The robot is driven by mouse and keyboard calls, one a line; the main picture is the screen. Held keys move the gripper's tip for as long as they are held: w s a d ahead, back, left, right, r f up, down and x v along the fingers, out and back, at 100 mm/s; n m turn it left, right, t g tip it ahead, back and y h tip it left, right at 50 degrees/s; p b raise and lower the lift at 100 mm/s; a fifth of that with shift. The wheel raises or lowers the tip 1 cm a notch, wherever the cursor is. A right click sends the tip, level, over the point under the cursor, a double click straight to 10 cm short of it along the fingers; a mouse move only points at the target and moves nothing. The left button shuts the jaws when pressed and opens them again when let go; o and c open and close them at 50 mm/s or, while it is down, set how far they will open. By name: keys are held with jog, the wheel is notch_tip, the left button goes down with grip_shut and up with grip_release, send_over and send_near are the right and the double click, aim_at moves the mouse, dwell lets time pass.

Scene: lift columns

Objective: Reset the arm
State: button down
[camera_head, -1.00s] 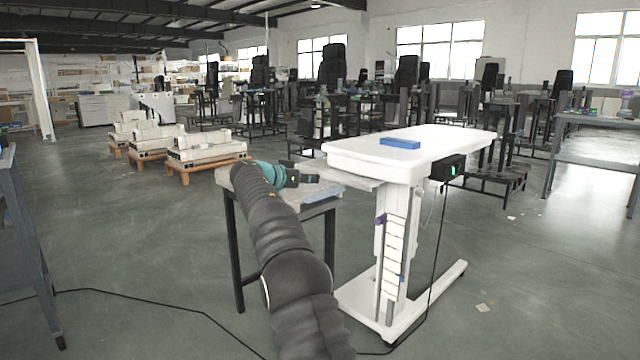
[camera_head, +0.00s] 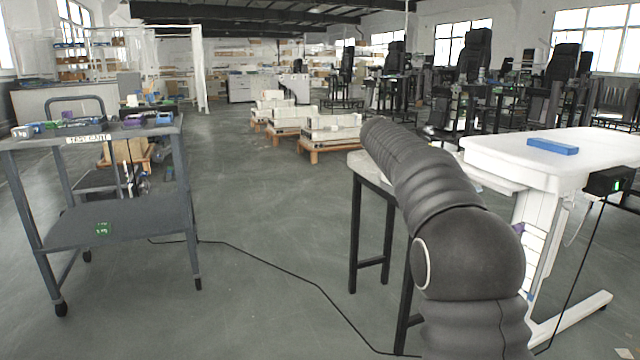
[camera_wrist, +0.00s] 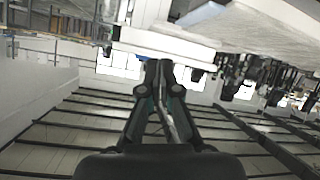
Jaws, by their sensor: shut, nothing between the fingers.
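My arm (camera_head: 450,220) rises from the bottom right of the head view, sheathed in ribbed dark grey, and points away over the small table. My gripper is hidden behind it there. In the wrist view my gripper (camera_wrist: 160,68) shows in the middle with its two dark fingers shut and nothing between them. The wrist picture is upside down, with ceiling beams in its lower part. A white lift table (camera_wrist: 165,43) shows beyond the fingertips.
A white lift table (camera_head: 510,158) with a blue box (camera_head: 552,146) stands at the right. A small black-legged table (camera_head: 354,235) is beside my arm. A grey cart (camera_head: 130,215) stands left. A black cable (camera_head: 290,273) crosses the otherwise open floor.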

jog(key=s+a+n+y+p, duration=0.2)
jog(key=s+a+n+y, duration=0.1)
jog(key=s, duration=0.9)
jog(key=s+a+f+n+y+p, duration=0.1)
jog(key=s+a+f, duration=0.3)
jog(key=s, duration=0.7)
jog(key=s+a+f+n+y+p, duration=0.1)
jog(key=s+a+f+n+y, duration=0.2)
jog(key=s, duration=0.8)
jog(key=s+a+f+n+y+p, duration=0.1)
jog(key=s+a+f+y, duration=0.3)
jog(key=s, duration=0.7)
jog(key=shift+s+a+f+n, duration=0.35)
jog(key=shift+a+f+n, duration=0.15)
jog(key=shift+f+n, duration=0.35)
